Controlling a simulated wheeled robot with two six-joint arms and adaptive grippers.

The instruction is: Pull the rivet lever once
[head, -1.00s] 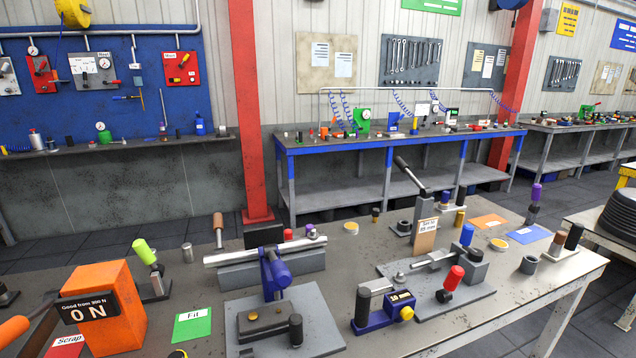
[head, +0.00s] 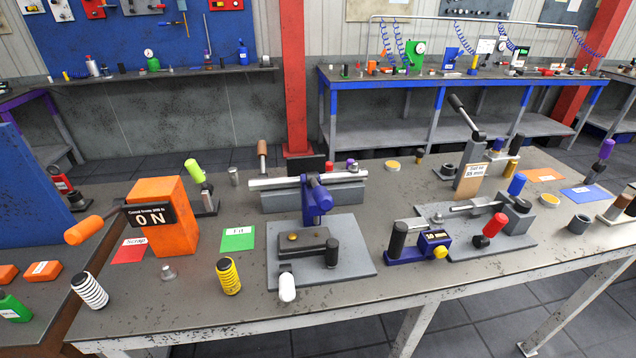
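No lever is labelled as the rivet lever, so I cannot tell which it is. A black-handled lever (head: 464,115) rises from a post behind a tan block (head: 469,181) with a "Set to" tag, tilted up to the left. A blue-purple press head (head: 316,200) stands over a grey plate (head: 350,262) at the middle. A white rounded knob (head: 287,287) shows at that plate's front edge. An orange handle (head: 84,230) sticks out left from the orange "0 N" box (head: 165,210). Neither of my grippers is in view.
The grey bench (head: 215,318) also carries a striped white coil (head: 89,291), a yellow coil (head: 229,277), a green "Fit" card (head: 238,239) and a red "Scrap" card (head: 130,251). A blue panel (head: 40,200) stands at the left. A clamp fixture stands on the right.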

